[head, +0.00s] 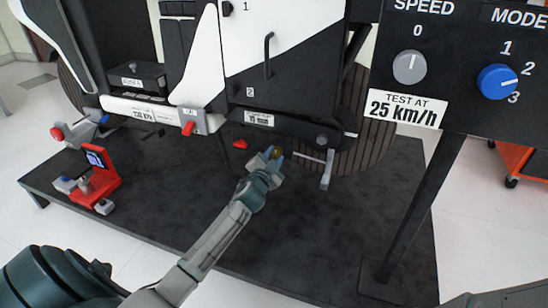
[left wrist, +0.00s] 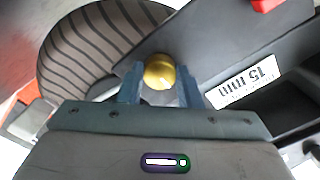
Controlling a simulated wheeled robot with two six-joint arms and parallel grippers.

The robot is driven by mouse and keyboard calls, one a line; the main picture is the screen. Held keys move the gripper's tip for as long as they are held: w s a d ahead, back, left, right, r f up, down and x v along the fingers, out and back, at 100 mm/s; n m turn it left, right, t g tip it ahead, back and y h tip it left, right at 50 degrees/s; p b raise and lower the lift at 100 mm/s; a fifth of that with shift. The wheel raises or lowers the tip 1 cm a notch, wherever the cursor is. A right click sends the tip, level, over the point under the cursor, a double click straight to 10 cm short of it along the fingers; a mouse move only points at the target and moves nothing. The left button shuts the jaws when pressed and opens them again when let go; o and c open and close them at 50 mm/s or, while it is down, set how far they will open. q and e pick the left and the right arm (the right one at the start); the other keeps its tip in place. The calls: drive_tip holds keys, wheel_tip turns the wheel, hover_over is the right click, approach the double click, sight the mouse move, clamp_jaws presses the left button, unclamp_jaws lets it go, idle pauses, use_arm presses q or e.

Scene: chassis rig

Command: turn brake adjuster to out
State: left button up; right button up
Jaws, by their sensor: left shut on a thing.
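The brake adjuster appears to be a round gold knob (left wrist: 159,70), seen between my left fingers in the left wrist view; in the head view a bit of the gold knob (head: 276,152) shows at the fingertips. My left gripper (head: 273,157) reaches it from the front, below the dark chassis panel. Its blue fingers (left wrist: 159,84) are shut on the knob, one on each side. A white "15 mm" label (left wrist: 244,83) is beside the knob; the label also shows in the head view (head: 259,119). I see no in or out marking on the knob. My right gripper is not in view.
A striped wheel (left wrist: 85,50) is close beside the knob. A red gauge stand (head: 106,178) is on the dark platform (head: 330,235).

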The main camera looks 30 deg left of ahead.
use_arm(q)
drive_tip(key=o, duration=1)
drive_tip(key=shift+c, duration=0.2)
drive_tip(key=shift+s+d, duration=0.1)
drive_tip(key=shift+s, duration=0.45)
drive_tip(key=p+v, duration=0.2)
drive_tip(key=v, duration=0.7)
drive_tip(key=shift+s, duration=0.4)
drive_tip(key=shift+d, duration=0.1)
